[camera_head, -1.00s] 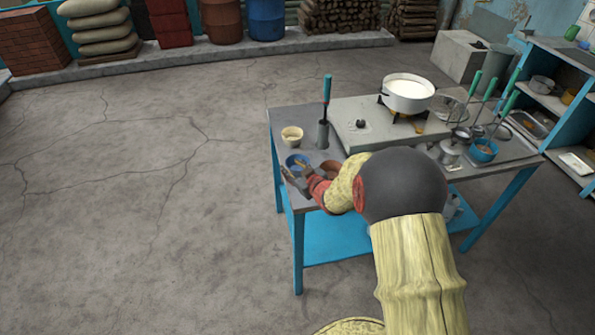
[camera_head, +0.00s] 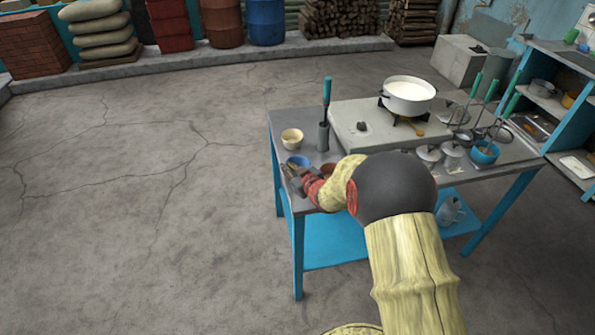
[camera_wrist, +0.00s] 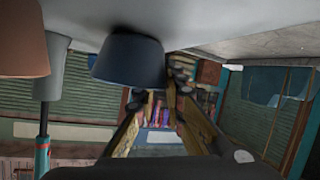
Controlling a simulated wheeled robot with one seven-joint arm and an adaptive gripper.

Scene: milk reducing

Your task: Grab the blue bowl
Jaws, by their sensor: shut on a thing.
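The blue bowl (camera_head: 297,160) stands near the table's left edge in the head view, its near side partly hidden by my gripper. My gripper (camera_head: 292,176) is at its near side. In the wrist view, which looks upside down, the dark blue bowl (camera_wrist: 128,62) sits upright against the grey tabletop. My gripper's fingers (camera_wrist: 160,98) reach to the bowl's rim side and are shut on it. The exact contact at the fingertips is dark and hard to see.
A brown bowl (camera_head: 328,168) stands close to the right, partly hidden by my arm; it also shows in the wrist view (camera_wrist: 22,42). A cream bowl (camera_head: 292,138) and a grey holder (camera_head: 323,136) with a teal-handled tool stand behind. A milk pot (camera_head: 408,96) is on the stove.

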